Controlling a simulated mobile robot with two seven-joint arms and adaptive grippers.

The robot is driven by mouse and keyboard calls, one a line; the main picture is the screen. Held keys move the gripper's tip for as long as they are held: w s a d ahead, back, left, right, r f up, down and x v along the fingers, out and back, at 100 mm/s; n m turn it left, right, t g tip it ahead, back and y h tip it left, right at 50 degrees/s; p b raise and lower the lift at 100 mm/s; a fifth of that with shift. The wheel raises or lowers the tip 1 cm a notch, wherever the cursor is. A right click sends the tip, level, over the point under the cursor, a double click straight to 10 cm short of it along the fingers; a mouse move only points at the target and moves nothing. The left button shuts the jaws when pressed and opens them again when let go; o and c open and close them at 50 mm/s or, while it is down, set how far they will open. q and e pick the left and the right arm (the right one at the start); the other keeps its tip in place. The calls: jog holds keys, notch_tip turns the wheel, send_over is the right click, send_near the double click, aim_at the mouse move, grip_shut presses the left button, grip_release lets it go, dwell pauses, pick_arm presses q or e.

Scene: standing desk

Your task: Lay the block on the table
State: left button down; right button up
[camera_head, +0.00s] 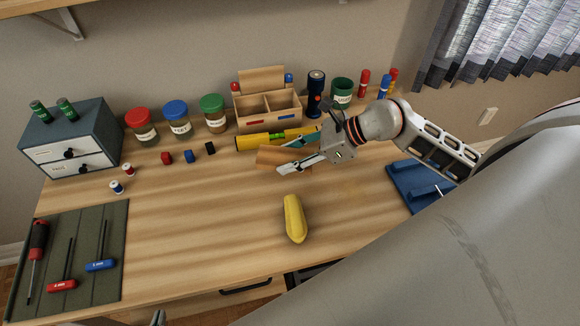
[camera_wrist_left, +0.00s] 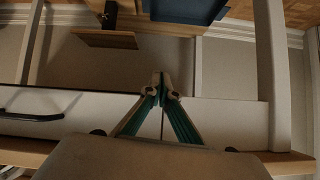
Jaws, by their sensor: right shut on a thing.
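A brown wooden block (camera_head: 270,157) is in the middle back of the desk (camera_head: 200,225) in the head view. My right gripper (camera_head: 290,167) is shut on it, and the fingers cover part of it. I cannot tell whether the block touches the desktop. My left gripper (camera_wrist_left: 160,82) is shut and empty in the left wrist view, in front of a pale drawer face. Only a small tip of it shows at the bottom edge of the head view (camera_head: 158,318).
A yellow spirit level (camera_head: 252,142) lies just behind the block. A yellow object (camera_head: 294,218) lies in front. A wooden organizer (camera_head: 268,110), several jars and a flashlight (camera_head: 315,92) line the back. A tool mat (camera_head: 100,235) is left, a blue tray (camera_head: 408,188) right. The middle left is clear.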

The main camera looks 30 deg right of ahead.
jog(key=shift+f, duration=2.15)
jog(key=shift+f+b, duration=0.15)
jog(key=shift+b, duration=0.15)
jog(key=o, duration=1.2)
jog(key=shift+s+d+r, duration=0.1)
jog(key=shift+d+r, duration=0.05)
jog(key=shift+r, duration=0.1)
jog(key=v, duration=1.1)
jog(key=shift+s+r, duration=0.2)
jog(key=shift+d, duration=0.15)
